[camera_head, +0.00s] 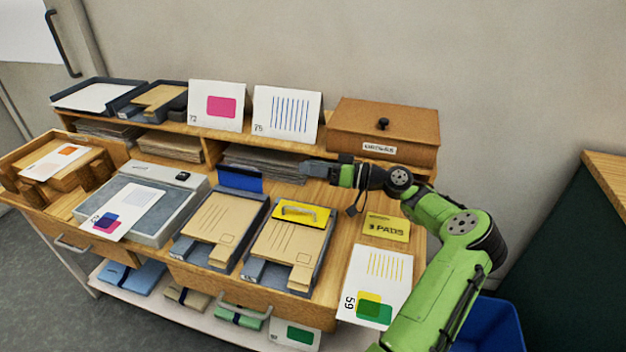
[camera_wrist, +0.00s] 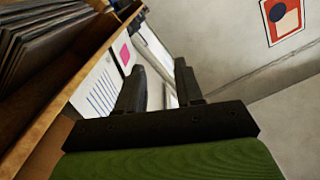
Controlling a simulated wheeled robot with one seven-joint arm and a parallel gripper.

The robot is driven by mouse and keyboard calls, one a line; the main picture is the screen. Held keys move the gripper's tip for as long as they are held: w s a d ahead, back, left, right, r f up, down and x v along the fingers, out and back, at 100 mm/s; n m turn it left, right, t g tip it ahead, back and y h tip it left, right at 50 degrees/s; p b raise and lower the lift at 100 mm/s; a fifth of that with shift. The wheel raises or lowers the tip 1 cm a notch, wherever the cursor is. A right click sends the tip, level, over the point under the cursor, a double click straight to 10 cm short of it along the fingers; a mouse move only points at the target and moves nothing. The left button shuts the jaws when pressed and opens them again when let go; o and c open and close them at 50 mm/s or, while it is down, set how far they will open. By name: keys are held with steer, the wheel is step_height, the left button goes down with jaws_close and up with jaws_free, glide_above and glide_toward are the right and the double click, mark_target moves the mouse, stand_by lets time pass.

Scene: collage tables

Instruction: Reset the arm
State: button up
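My green arm reaches in from the lower right in the head view. My gripper (camera_head: 308,170) points left, in front of the stacked sheets (camera_head: 262,163) under the raised shelf and above the table. In the wrist view, the two dark fingers of my gripper (camera_wrist: 160,78) stand apart with nothing between them, so it is open and empty. Behind the fingers, the wrist view shows the white card with blue lines (camera_wrist: 98,92), which also stands on the shelf in the head view (camera_head: 287,116), and the card with a pink patch (camera_head: 217,106).
A brown box (camera_head: 384,128) with a knob stands right of the cards. Two trays with brown envelopes (camera_head: 225,215), a yellow pads sign (camera_head: 386,227) and a card marked 59 (camera_head: 378,270) lie on the table. A blue bin (camera_head: 490,325) stands at lower right.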

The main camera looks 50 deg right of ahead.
steer(key=shift+r, duration=0.35)
steer(key=w+a+r+n+g+h+p, duration=0.15)
steer(key=a+g, duration=0.45)
steer(key=a, duration=0.7)
steer(key=a+r+n+g+h+p, duration=0.1)
steer(key=a+n+g+p, duration=0.3)
steer(key=a, duration=0.9)
steer(key=s+a+r+m+h+p, duration=0.2)
steer(key=s+r, duration=0.4)
steer(key=s, duration=0.6)
steer(key=s+a+r+m+h+p, duration=0.3)
steer(key=s+a+r+p, duration=0.1)
steer(key=s, duration=0.8)
step_height(320, 180, up, 2)
steer(key=shift+s+a+r+h, duration=0.15)
steer(key=shift+s+a+h, duration=0.15)
steer(key=shift+a, duration=0.2)
